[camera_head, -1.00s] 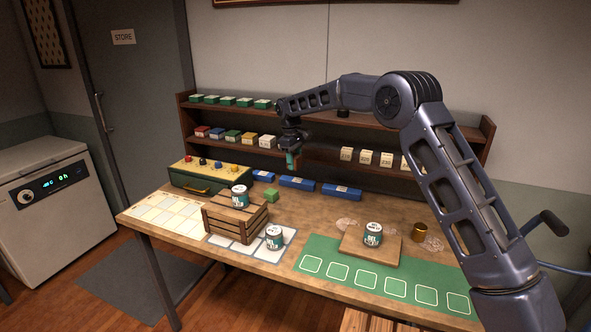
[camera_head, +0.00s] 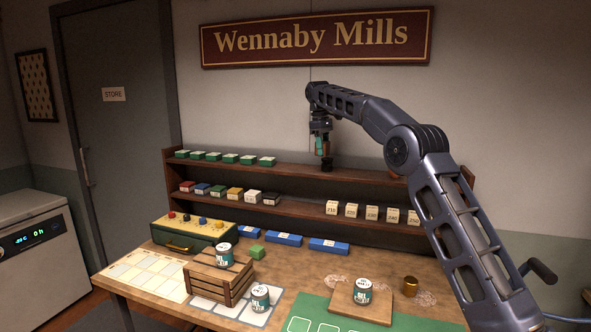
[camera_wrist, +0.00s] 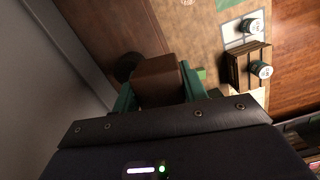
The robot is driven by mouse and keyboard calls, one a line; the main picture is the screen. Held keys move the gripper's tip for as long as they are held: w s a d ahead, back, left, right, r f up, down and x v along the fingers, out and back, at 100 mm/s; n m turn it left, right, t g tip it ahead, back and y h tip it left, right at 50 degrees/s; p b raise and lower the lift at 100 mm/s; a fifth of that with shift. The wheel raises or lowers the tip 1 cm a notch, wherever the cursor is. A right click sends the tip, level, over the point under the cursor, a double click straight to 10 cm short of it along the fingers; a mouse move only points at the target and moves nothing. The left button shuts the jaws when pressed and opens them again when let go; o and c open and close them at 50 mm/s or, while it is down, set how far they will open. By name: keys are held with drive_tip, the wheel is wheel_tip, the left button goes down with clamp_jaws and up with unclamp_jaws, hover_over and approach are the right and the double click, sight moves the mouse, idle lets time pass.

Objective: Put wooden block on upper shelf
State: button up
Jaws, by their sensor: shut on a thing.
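My gripper (camera_head: 322,149) is above the upper shelf (camera_head: 295,168), with its fingers pointing down. In the wrist view its green fingers are shut on a brown wooden block (camera_wrist: 158,80). In the head view the block is mostly hidden by the fingers. A round black object (camera_head: 327,165) stands on the upper shelf just under the gripper in the head view. It also shows in the wrist view (camera_wrist: 127,66), beside the held block. I cannot tell the exact gap between the block and the shelf board.
Several green boxes (camera_head: 222,157) line the upper shelf's left part. Coloured boxes and cream blocks (camera_head: 351,210) fill the lower shelf. The bench below holds a crate (camera_head: 218,280), tins and blue boxes (camera_head: 283,239). The upper shelf is bare between the green boxes and the black object.

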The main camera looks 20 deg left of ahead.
wheel_tip(320, 180, up, 12)
drive_tip(key=n, duration=0.2)
hover_over(373, 175)
drive_tip(key=f, duration=1.9)
drive_tip(key=shift+s+a+f, duration=0.25)
drive_tip(key=shift+f, duration=0.05)
drive_tip(key=shift+f, duration=0.1)
drive_tip(key=o, duration=1)
